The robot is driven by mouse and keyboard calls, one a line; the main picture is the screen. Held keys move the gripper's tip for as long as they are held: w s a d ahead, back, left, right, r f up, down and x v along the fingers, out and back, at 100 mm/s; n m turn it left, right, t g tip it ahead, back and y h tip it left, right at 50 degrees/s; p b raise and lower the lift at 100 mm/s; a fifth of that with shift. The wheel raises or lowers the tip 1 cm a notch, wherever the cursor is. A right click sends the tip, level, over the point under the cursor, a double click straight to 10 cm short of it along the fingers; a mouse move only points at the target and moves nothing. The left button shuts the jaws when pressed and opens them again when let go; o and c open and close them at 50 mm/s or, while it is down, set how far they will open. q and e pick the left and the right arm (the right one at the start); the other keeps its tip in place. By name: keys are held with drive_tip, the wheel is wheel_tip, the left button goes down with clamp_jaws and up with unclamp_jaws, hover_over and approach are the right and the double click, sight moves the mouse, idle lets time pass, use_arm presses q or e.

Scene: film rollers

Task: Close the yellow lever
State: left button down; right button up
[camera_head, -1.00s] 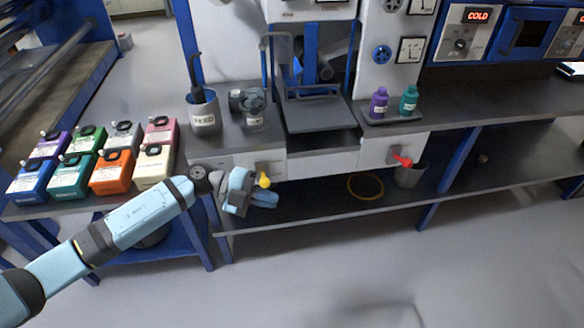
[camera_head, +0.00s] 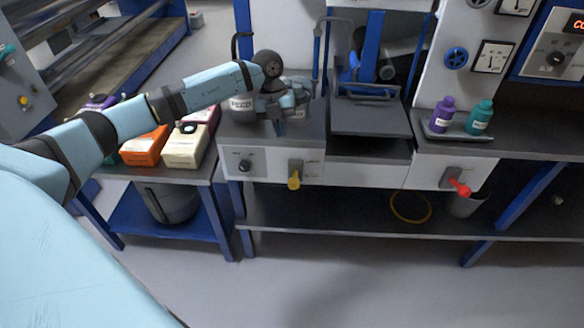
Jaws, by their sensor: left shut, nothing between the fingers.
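The yellow lever (camera_head: 294,180) sits on the white front panel below the counter. Its yellow knob hangs down from a grey mount. My left gripper (camera_head: 280,128) is above the counter, higher than the lever and slightly left of it, pointing down. It is apart from the lever, and its fingers look shut and empty. My right gripper is not in view.
A red lever (camera_head: 460,187) is on the panel further right. A black knob (camera_head: 244,166) is left of the yellow lever. Purple (camera_head: 442,115) and teal (camera_head: 479,118) bottles stand on a tray. Coloured boxes, including a cream one (camera_head: 187,147), stand left. The floor in front is clear.

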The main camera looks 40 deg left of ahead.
sight(291, 181)
use_arm(q)
drive_tip(key=b+x, duration=0.1)
drive_tip(key=x, duration=1.1)
drive_tip(key=shift+f, duration=0.4)
drive_tip(key=shift+d+f, duration=0.25)
drive_tip(key=shift+f, duration=0.4)
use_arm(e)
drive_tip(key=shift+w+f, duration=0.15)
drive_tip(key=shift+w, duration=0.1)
use_arm(q)
drive_tip(key=shift+s+f, duration=0.1)
drive_tip(key=shift+s+d+f+t+y, duration=0.3)
drive_tip(key=shift+s+f+t+y, duration=0.2)
drive_tip(key=shift+f+t, duration=0.15)
wheel_tip(291, 181, down, 8)
drive_tip(key=s+d+t+b, duration=0.1)
drive_tip(key=s, duration=0.1)
drive_tip(key=shift+y+b, duration=0.3)
drive_tip(key=shift+y, duration=0.1)
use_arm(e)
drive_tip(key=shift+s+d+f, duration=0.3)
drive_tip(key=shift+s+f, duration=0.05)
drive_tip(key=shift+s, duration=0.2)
